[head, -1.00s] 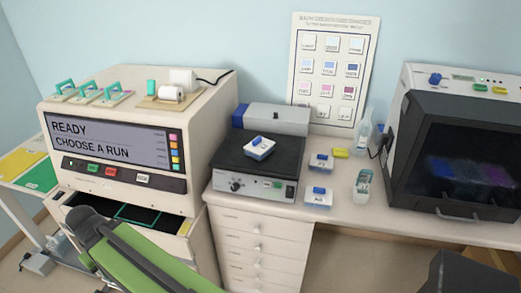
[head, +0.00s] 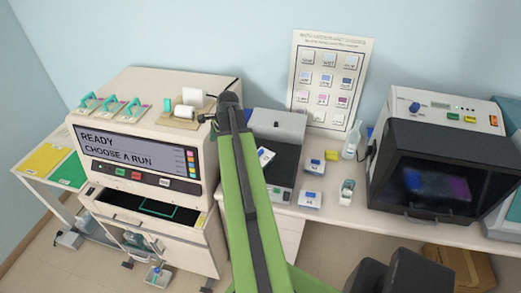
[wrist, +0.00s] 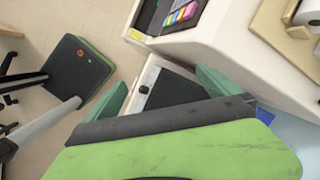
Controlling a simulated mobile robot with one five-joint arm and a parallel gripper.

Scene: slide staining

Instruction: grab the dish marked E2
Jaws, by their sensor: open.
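Several small white dishes with blue tops show in the head view. One dish (head: 265,157) lies on the dark hot plate (head: 279,178), partly behind my arm. Another dish (head: 314,168) is on the counter to its right, and a third dish (head: 310,199) is nearer the counter's front edge. Their markings are too small to read, so I cannot tell which is E2. My gripper shows in the wrist view (wrist: 161,78) with its teal fingers apart and nothing between them. In the head view, the arm's dark end is raised between the stainer and the hot plate.
The staining machine (head: 147,150) stands left, its screen reading READY, CHOOSE A RUN. A dark-fronted cabinet (head: 430,165) stands right. A bottle (head: 352,140), a yellow item (head: 332,155) and a small container (head: 346,192) are on the counter. A wall chart (head: 330,80) hangs behind.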

